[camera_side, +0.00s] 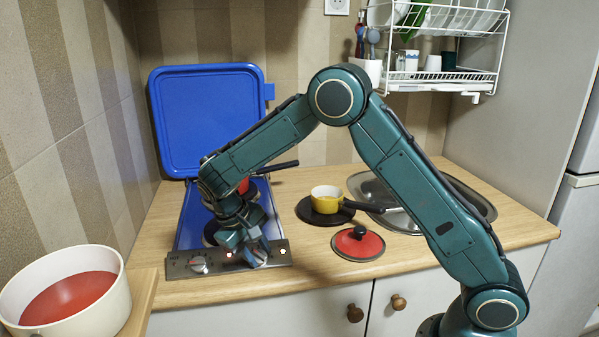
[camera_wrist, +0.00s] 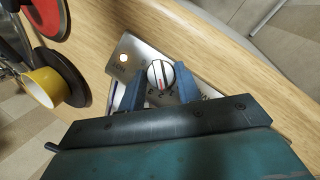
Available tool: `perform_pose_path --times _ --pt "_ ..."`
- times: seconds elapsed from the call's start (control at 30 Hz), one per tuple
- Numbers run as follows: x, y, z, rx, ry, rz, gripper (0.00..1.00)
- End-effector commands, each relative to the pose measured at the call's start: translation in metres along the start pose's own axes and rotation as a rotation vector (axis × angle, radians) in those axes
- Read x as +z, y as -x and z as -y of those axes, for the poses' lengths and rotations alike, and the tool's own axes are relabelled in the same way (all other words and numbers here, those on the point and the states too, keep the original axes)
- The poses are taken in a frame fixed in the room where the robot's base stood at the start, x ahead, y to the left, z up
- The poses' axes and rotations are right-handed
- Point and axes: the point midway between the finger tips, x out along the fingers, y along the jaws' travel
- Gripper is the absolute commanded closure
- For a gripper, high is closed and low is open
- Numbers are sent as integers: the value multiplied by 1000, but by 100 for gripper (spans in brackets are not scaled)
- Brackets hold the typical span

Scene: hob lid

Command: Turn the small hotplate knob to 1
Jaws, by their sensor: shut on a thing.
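The steel control panel (camera_side: 222,266) at the front of the hob carries two knobs. The left knob (camera_side: 197,265) is free, with nothing touching it. My gripper (camera_side: 256,254) points down at the right knob, which it mostly hides in the side view. In the wrist view, the right knob (camera_wrist: 160,74) is round and pale with a dark rim and a red line along its grip. The blue fingers of my gripper (camera_wrist: 160,88) are closed on either side of it. Printed marks lie around the knob, but I cannot read the setting.
A lit lamp (camera_wrist: 123,57) is beside the knob. The blue lid (camera_side: 207,115) stands open behind the hob. A red pot (camera_side: 243,186) is partly hidden by my arm. A yellow pan (camera_side: 327,200), red pot lid (camera_side: 358,243) and sink (camera_side: 470,195) are to the right.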

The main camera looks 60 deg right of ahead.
Motion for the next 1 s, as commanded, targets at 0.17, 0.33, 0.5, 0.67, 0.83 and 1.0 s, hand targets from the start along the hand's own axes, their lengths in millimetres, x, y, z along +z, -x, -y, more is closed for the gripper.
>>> perform_pose_path --times 0.17,0.33,0.5,0.67,0.83,1.0 --pt "-1 0 2 62 108 -6 89" --pt "-2 1 2 103 183 -8 89" --pt "-2 1 3 126 224 -8 89" --pt "-2 1 3 134 237 -8 89" --pt "-2 1 3 134 239 -9 89" --pt "-2 1 3 134 238 -9 63"
